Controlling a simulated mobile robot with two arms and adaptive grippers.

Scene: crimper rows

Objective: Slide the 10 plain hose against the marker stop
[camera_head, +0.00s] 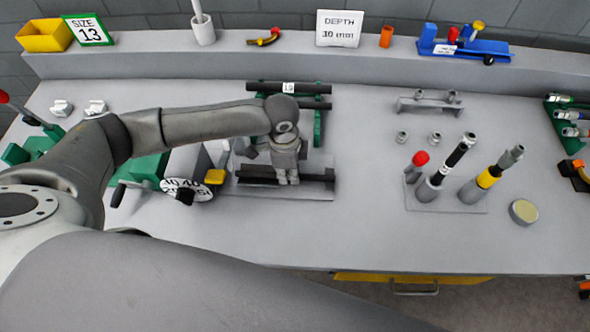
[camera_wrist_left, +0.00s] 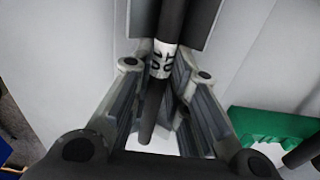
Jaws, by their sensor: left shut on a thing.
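A black hose (camera_head: 255,171) lies along a trough on a grey base plate (camera_head: 300,192). In the left wrist view, the dark hose (camera_wrist_left: 151,115) runs between my fingers and has a white label with dark characters (camera_wrist_left: 161,60), hard to read. My left gripper (camera_head: 289,177) points down over the trough and is shut on the hose; it also shows in the left wrist view (camera_wrist_left: 165,110). A yellow block (camera_head: 215,177) stands by the trough's left end; I cannot tell if it is the marker stop. My right gripper is not in view.
Two upright tools (camera_head: 447,168) and a round tin (camera_head: 523,211) stand right. A DEPTH 10 mm sign (camera_head: 339,28) is on the shelf.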

